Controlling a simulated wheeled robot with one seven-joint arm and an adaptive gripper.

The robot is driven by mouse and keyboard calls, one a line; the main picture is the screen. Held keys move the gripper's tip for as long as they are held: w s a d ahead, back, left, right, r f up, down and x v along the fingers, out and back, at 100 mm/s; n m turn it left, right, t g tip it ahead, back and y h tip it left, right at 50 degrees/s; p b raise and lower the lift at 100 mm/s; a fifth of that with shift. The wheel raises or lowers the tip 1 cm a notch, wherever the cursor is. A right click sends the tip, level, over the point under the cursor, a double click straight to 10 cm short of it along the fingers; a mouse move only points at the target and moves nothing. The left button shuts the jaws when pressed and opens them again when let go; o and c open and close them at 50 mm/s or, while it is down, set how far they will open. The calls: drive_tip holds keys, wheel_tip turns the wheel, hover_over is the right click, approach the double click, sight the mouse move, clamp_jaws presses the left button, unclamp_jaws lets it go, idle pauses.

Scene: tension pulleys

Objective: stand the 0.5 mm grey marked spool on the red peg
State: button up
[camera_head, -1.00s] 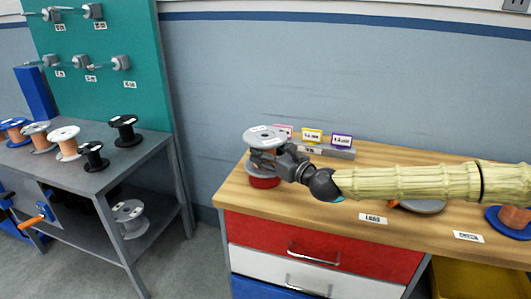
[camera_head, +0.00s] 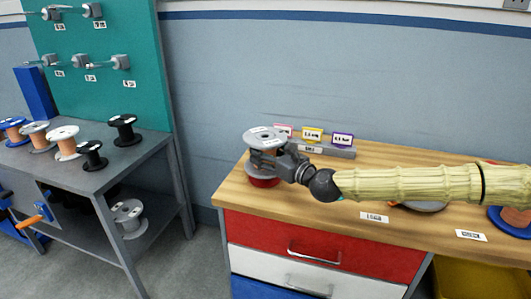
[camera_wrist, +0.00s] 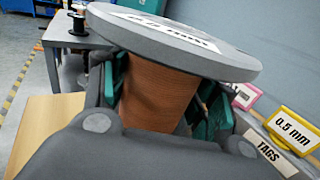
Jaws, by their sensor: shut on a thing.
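The grey spool (camera_head: 265,138) stands upright at the left end of the wooden bench. In the wrist view its grey top flange (camera_wrist: 180,40) carries a white label on which only "mm" is partly readable. Its copper winding (camera_wrist: 158,95) is between the green pads of my gripper (camera_wrist: 165,105), which is shut on it. In the head view, the red base of the peg (camera_head: 262,182) shows right below the spool. The peg's pin is hidden, and I cannot tell whether the lower flange rests on the base.
A tag rack (camera_head: 325,149) with pink, yellow and purple tags stands behind, to the right. The yellow tag (camera_wrist: 293,130) reads 0.5 mm. Several other spools stand on the grey table (camera_head: 105,170) at left. My arm spans the bench over another spool (camera_head: 425,207).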

drive_tip(key=shift+f+b, duration=1.05)
drive_tip(key=shift+b, duration=0.15)
drive_tip(key=shift+b, duration=0.35)
idle(0.5)
drive_tip(key=shift+s+f+b, duration=0.1)
drive_tip(key=shift+f+b, duration=0.9)
drive_tip(key=shift+b, duration=0.05)
idle(0.7)
drive_tip(key=o, duration=1.6)
drive_tip(key=shift+c, duration=0.2)
drive_tip(key=v, duration=1.1)
drive_tip(key=shift+d, duration=0.25)
drive_tip(key=shift+s+d, duration=0.15)
drive_tip(key=shift+s, duration=0.15)
